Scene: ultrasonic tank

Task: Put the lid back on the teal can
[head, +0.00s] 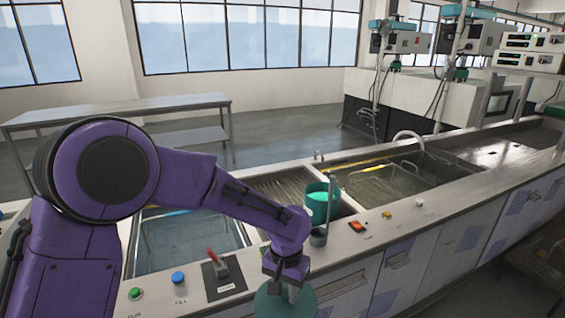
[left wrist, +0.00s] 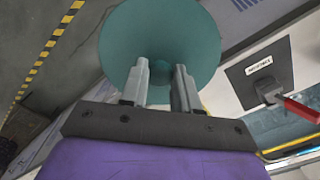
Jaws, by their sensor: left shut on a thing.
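The teal can (head: 320,206) stands upright in the middle basin area of the counter, its open top showing, with no lid on it. My left gripper (head: 288,287) is shut on the teal lid (head: 284,305), a round disc at the bottom of the head view. The lid is nearer to me than the can and apart from it, by the front edge of the counter. In the left wrist view the lid (left wrist: 165,30) spreads beyond the two fingers (left wrist: 160,84), which hide part of its near side. My right gripper is out of view.
A red-handled switch (head: 217,262), a blue button (head: 178,278) and a green button (head: 135,293) sit on the counter's front ledge. A small grey cup (head: 318,237) stands by the can. Water-filled tanks lie left (head: 185,240) and right (head: 400,180).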

